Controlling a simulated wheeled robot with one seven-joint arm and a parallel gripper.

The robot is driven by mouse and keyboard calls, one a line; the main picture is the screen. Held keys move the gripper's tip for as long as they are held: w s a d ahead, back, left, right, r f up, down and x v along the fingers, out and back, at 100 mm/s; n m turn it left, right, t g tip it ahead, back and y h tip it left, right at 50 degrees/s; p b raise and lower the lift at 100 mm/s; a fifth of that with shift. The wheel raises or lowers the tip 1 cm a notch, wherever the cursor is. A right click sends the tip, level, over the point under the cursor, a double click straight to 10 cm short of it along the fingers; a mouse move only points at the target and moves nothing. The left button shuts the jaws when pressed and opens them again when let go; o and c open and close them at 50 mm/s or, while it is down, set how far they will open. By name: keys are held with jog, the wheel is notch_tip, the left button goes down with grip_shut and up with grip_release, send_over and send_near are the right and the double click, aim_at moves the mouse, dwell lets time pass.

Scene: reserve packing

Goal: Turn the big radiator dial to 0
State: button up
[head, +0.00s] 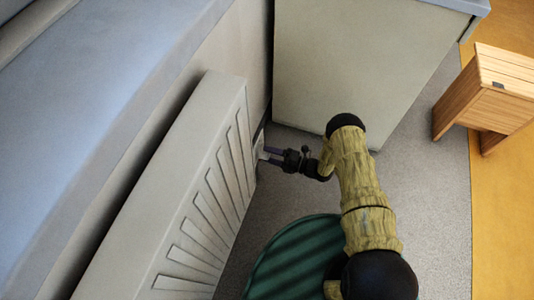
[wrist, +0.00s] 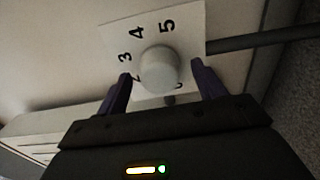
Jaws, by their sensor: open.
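The big radiator dial (wrist: 160,68) is a round pale knob on a white plate (wrist: 185,22) in the wrist view. The plate shows the numbers 3, 4 and 5; other marks are partly hidden behind the knob and a finger. I cannot tell which number the dial points to. My gripper (wrist: 162,88) is open, with one dark purple finger on each side of the knob. I cannot tell whether the fingers touch it. In the head view my gripper (head: 268,155) reaches the far end of the radiator (head: 165,200), where the plate (head: 260,145) shows only slightly.
A pale cabinet (head: 355,60) stands just beyond my gripper. A dark pipe (wrist: 260,40) runs right from the plate. A wooden stool (head: 490,95) stands at the right. Grey floor (head: 430,170) is clear between it and my arm.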

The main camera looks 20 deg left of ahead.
jog(key=s+d+p, duration=0.1)
jog(key=d+p, duration=0.2)
jog(key=d, duration=1.2)
jog(key=shift+s+d, duration=0.15)
jog(key=shift+d, duration=0.15)
